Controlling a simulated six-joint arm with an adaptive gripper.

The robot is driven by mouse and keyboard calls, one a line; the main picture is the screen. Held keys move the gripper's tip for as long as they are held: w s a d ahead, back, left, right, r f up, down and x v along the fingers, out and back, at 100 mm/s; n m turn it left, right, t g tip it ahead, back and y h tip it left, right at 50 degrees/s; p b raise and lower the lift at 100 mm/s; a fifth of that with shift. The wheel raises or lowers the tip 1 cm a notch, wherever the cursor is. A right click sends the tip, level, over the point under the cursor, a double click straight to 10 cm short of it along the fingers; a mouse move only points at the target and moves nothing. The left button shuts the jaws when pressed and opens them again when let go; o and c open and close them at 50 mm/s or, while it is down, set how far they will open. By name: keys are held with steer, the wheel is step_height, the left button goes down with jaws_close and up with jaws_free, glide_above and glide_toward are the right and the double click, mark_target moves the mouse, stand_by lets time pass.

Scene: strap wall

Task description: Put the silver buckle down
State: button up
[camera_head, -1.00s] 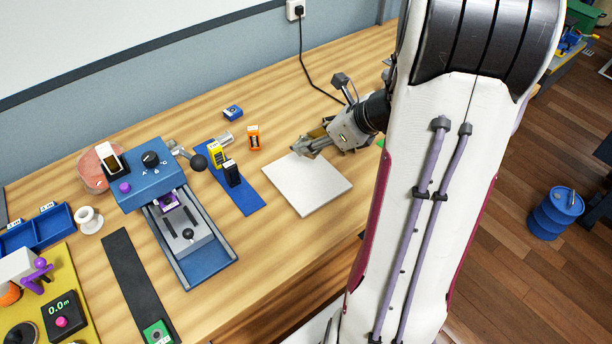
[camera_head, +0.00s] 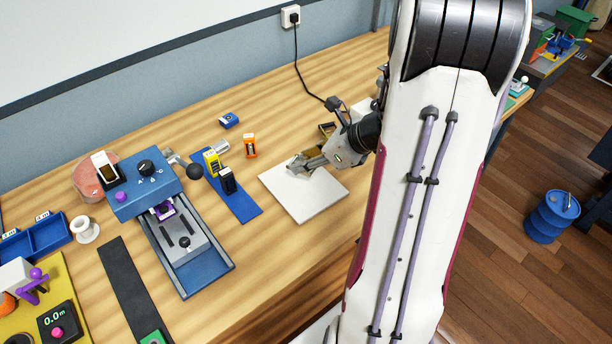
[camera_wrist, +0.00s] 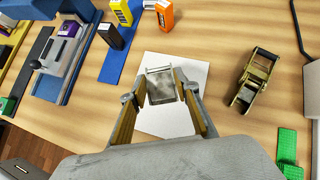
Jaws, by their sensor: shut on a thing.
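The silver buckle (camera_wrist: 162,87) shows between the two fingers of my gripper (camera_wrist: 160,92) in the wrist view. My gripper is shut on it, one finger at each side. Below it is the white square board (camera_wrist: 194,73). In the head view my gripper (camera_head: 297,170) is over the upper part of the white board (camera_head: 312,206); the buckle there is too small to make out clearly. I cannot tell whether the buckle touches the board.
A brass-coloured ratchet buckle (camera_wrist: 253,80) lies right of the board, with a green block (camera_wrist: 287,148) nearer. A blue strap (camera_head: 236,201) bears yellow and black clips on the left. An orange clip (camera_head: 250,146) stands behind. Most of the board is bare.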

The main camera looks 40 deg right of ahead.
steer(key=shift+f, duration=1.1)
steer(key=shift+f, duration=1.9)
steer(key=shift+f, duration=0.1)
steer(key=o, duration=1.1)
steer(key=shift+s+d+r, duration=0.15)
steer(key=shift+s+r, duration=0.1)
steer(key=shift+r, duration=0.15)
steer(key=shift+v, duration=5.65)
